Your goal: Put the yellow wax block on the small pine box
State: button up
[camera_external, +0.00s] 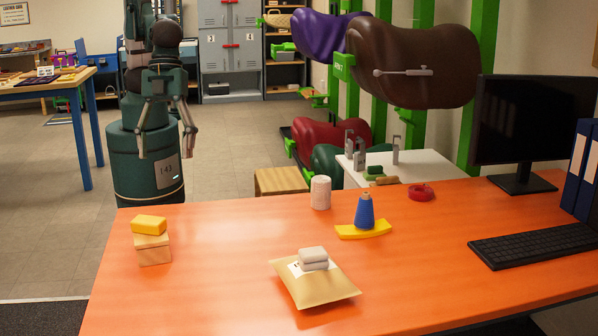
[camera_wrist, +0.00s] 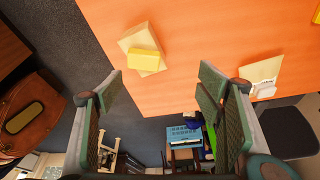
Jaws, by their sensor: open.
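The yellow wax block (camera_external: 149,224) lies flat on top of the small pine box (camera_external: 154,250), near the left end of the orange table. The block touches the box top and nothing else holds it. In the wrist view the block (camera_wrist: 144,60) rests on the pale box (camera_wrist: 137,36), slightly off its centre. My gripper (camera_external: 166,149) is open and empty, raised in the air beyond the table's far left edge, apart from the block. Its two spread fingers (camera_wrist: 161,74) frame the lower middle of the wrist view.
A white roll (camera_external: 320,192), a blue cone (camera_external: 365,211) on a yellow curved piece (camera_external: 378,232) and red tape (camera_external: 420,192) stand behind. A keyboard (camera_external: 535,245) and monitor (camera_external: 530,125) fill the right.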

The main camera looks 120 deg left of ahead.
jog(key=s+a+r+n+t, duration=0.1)
jog(key=a+r+n, duration=0.15)
jog(key=a, duration=0.35)
jog(key=s+a+r+n+t+y, duration=0.1)
jog(key=a+r, duration=0.3)
jog(key=a, duration=0.2)
jog(key=a+r+n+t, duration=0.1)
jog(key=a+r+n, duration=0.15)
jog(key=a, duration=0.35)
jog(key=s+a+r+n+t+y, duration=0.1)
jog(key=s+a+r+n, duration=0.1)
jog(key=a, duration=0.6)
jog(key=s+a+r+n+t+y, duration=0.1)
jog(key=s+a+r+n, duration=0.1)
jog(key=s+a, duration=0.5)
jog(key=shift+s+a+n, duration=0.2)
jog(key=shift+a+n, duration=0.4)
jog(key=shift+n, duration=0.3)
